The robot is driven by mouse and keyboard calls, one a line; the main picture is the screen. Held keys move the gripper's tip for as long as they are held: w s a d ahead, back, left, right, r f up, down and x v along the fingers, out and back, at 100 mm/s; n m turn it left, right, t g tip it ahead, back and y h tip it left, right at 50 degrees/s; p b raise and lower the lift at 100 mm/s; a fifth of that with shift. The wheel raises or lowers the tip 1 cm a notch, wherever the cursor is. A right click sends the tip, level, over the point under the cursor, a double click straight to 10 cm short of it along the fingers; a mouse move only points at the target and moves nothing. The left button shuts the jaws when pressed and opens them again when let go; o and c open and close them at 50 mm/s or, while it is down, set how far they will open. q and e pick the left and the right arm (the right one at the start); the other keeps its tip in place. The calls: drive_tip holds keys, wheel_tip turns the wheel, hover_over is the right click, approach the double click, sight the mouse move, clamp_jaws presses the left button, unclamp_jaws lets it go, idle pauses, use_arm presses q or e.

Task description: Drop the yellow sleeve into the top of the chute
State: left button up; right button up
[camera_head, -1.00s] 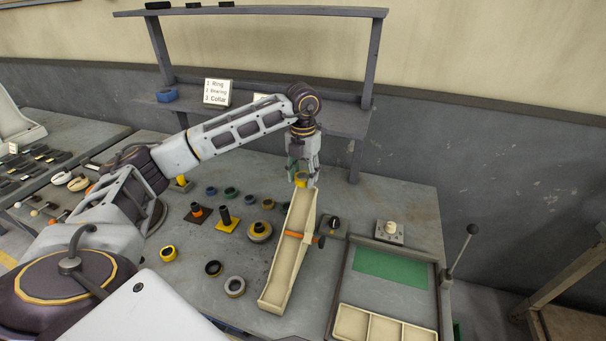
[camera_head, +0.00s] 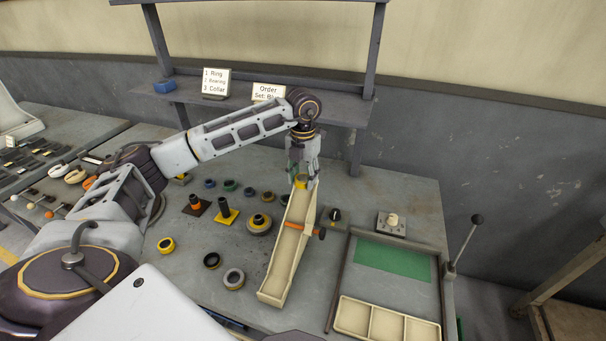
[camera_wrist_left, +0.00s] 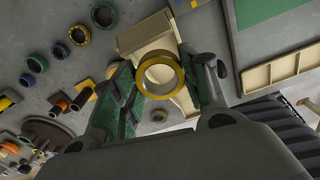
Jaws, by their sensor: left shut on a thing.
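The yellow sleeve (camera_head: 300,181) is a short yellow ring held between the fingertips of my left gripper (camera_head: 301,176). In the left wrist view the sleeve (camera_wrist_left: 161,75) sits between the two green-padded fingers, its open hole facing the camera. The chute (camera_head: 284,258) is a long cream trough that slopes down toward the front of the bench. The sleeve is at the chute's upper end; I cannot tell whether it touches the chute. In the left wrist view part of the chute (camera_wrist_left: 146,32) shows behind the sleeve. My right gripper is not in view.
Several rings and posts stand left of the chute, including a yellow ring (camera_head: 166,245) and a grey ring (camera_head: 233,279). An orange-handled part (camera_head: 318,232) is at the chute's right side. A cream divided tray (camera_head: 386,323) and a green mat (camera_head: 391,257) lie right.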

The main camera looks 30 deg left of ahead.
use_arm(q)
drive_tip(key=shift+f+b, duration=0.45)
drive_tip(key=shift+f, duration=0.6)
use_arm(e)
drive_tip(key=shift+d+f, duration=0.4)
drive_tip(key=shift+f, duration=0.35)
use_arm(q)
drive_tip(key=shift+f+b, duration=0.15)
drive_tip(key=shift+b, duration=0.15)
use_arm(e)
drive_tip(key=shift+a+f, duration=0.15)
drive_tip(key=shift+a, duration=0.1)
use_arm(q)
drive_tip(key=shift+a+f, duration=0.15)
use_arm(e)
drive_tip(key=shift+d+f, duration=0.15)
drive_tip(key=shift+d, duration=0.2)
